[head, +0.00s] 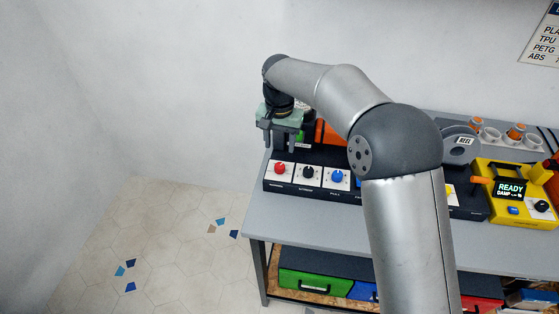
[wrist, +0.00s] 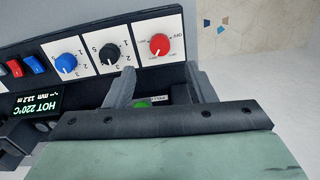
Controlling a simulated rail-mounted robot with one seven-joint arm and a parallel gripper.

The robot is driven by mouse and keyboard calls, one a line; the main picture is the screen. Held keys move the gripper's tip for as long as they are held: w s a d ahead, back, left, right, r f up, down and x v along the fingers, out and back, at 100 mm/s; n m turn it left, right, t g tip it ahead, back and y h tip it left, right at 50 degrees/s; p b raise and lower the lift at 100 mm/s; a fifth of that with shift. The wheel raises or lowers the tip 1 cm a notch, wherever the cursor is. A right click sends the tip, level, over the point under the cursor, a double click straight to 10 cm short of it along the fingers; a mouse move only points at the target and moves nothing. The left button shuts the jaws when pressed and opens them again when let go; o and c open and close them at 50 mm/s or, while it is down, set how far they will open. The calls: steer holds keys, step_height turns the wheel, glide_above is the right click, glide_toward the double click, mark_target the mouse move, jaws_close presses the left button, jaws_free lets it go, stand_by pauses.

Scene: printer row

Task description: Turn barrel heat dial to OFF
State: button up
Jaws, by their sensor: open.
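The control panel (head: 272,187) on the bench carries a red dial (head: 280,168), a black dial (head: 308,172) and a blue dial (head: 337,176), each on a white plate. In the wrist view the red dial (wrist: 159,44), black dial (wrist: 109,53) and blue dial (wrist: 66,63) show numbered or lettered scales. Which one is barrel heat, I cannot read for sure. A display (wrist: 42,104) reads HOT 220°C. My gripper (head: 282,143) is open and empty at the panel's left end, behind the dials. In the wrist view its fingers (wrist: 158,76) are apart, touching no dial.
A green button (wrist: 141,103) shows between my fingers in the wrist view. A grey spool (head: 461,142) and a yellow box reading READY (head: 510,190) stand right. The grey bench top (head: 310,217) is clear in front of the panel. Open floor (head: 170,240) lies left.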

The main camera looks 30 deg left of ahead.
mark_target(280, 166)
step_height(280, 166, down, 9)
steer(key=shift+r+p, duration=0.2)
steer(key=shift+p, duration=0.5)
steer(key=c, duration=1)
